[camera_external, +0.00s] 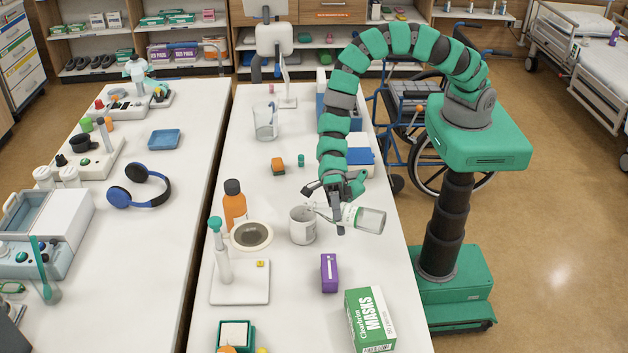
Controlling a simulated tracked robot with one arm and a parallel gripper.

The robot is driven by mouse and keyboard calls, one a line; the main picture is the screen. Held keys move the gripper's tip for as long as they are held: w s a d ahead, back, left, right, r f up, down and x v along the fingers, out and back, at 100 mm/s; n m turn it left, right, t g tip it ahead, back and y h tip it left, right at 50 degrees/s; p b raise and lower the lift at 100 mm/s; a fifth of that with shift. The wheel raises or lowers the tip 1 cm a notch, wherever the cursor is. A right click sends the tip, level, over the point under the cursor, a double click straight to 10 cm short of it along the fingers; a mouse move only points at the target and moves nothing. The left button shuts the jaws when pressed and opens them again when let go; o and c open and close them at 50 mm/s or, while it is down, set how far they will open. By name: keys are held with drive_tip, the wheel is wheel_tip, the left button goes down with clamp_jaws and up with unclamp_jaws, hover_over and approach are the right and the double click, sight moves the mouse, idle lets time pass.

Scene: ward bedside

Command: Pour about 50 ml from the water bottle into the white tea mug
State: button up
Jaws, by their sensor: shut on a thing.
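The white tea mug (301,228) stands upright on the right-hand table, left of my gripper. My gripper (341,212) is shut on the clear water bottle (368,219), which has a pale label. The bottle lies tipped almost level, its base to the right and its neck to the left, close to the mug's rim. I cannot tell whether the neck touches the rim or is over the opening. No stream of water can be made out, and the level inside the mug is hidden.
A dark-filled bowl (251,235) and an orange bottle (235,205) stand left of the mug. A purple box (329,272) and a green MASKS box (371,320) are in front.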

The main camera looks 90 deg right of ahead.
wheel_tip(320, 180, down, 2)
drive_tip(key=n+b, duration=0.1)
drive_tip(key=b, duration=0.5)
drive_tip(key=shift+s+a+f+h, duration=0.1)
drive_tip(key=shift+s+a+h, duration=0.05)
drive_tip(key=shift+h, duration=0.25)
drive_tip(key=shift+n+b, duration=0.3)
drive_tip(key=shift+b, duration=0.25)
drive_tip(key=shift+f+t+b, duration=0.2)
drive_tip(key=shift+t+b, duration=0.1)
drive_tip(key=shift+b, duration=0.65)
drive_tip(key=shift+s+n+h+b, duration=0.1)
drive_tip(key=shift+n+h+b, duration=0.2)
drive_tip(key=shift+b, duration=0.35)
drive_tip(key=shift+f+b, duration=0.15)
drive_tip(key=shift+b, duration=0.2)
drive_tip(key=shift+s+a+f+t+b, duration=0.15)
drive_tip(key=shift+f+t+b, duration=0.15)
drive_tip(key=shift+b, duration=0.85)
